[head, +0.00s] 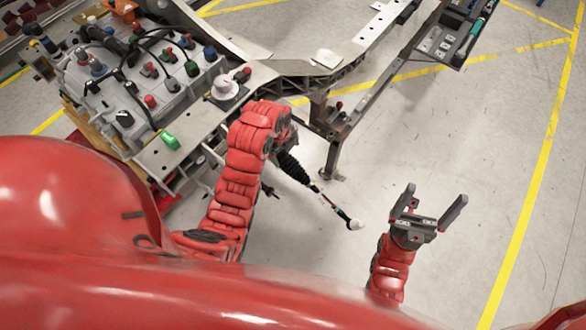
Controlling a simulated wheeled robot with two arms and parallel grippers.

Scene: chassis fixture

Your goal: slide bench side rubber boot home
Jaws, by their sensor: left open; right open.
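A black ribbed rubber boot (289,164) sits on a thin rod slanting down to the right from the chassis fixture. The rod (326,199) ends in a pale, rounded tip (355,224). My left gripper (287,136) is at the boot's upper end, by the fixture edge. It is open, but my red wrist hides most of it, and I cannot tell whether it touches the boot. The boot's upper end is also partly hidden. My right gripper (437,193) is open and empty, to the right of the rod tip and apart from it.
The metal chassis fixture (290,68) runs across the top, with a leg (333,155) close behind the boot. A grey block with coloured caps and cables (150,75) stands at upper left. A tool tray (450,40) is at upper right. The floor around my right gripper is clear.

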